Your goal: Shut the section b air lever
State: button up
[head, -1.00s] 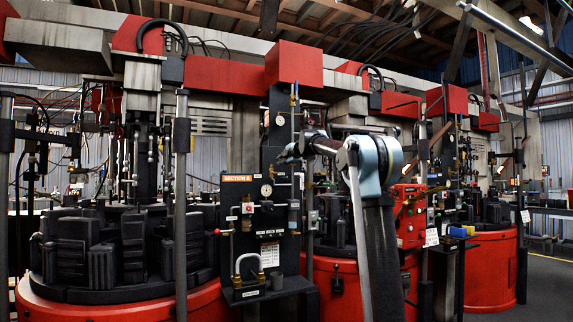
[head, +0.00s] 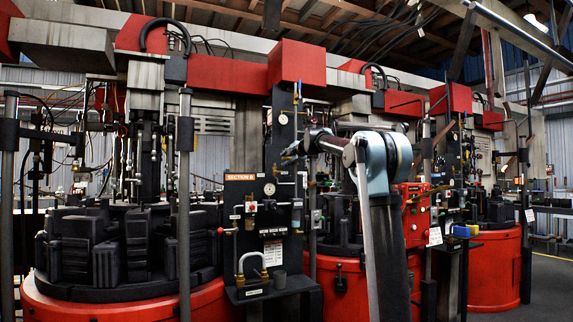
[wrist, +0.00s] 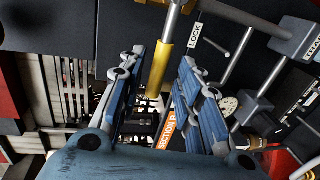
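The section B panel (head: 266,215) is dark, with an orange "SECTION B" sign (head: 240,178), and stands left of my arm in the head view. My gripper (head: 291,154) is in front of the panel's upper right part, small and seen from the side. In the wrist view its two blue fingers (wrist: 160,75) are apart. A yellow handle (wrist: 163,68) on a silver rod, likely the air lever, shows in the gap between them. I cannot tell whether either finger touches it. The orange sign (wrist: 166,135) also shows between the fingers.
A "LOCK" label (wrist: 194,36) and grey pipes are just right of the yellow handle. A round gauge (head: 269,189) and several valves sit on the panel. Black moulds on a red rotary base (head: 130,305) stand at left. A red control box (head: 413,212) is right of my arm.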

jog(key=v, duration=1)
jog(key=shift+s, duration=0.3)
jog(key=s+d+f+m+g+h, duration=0.2)
jog(key=s+d+f+m+g, duration=0.2)
jog(key=s+f, duration=1.5)
jog(key=s+d+f+m+g+h, duration=0.2)
jog(key=s+d+f+m, duration=0.7)
jog(key=s+f, duration=0.9)
jog(key=s+d+f+m+g+h, duration=0.3)
jog(key=s+f+m, duration=0.7)
jog(key=s+f, duration=0.9)
jog(key=d+f+g, duration=0.2)
jog(key=d+f, duration=0.2)
jog(key=shift+s+g, duration=0.35)
jog(key=shift+g, duration=0.05)
jog(key=shift+w+f, duration=0.25)
jog(key=shift+w, duration=0.2)
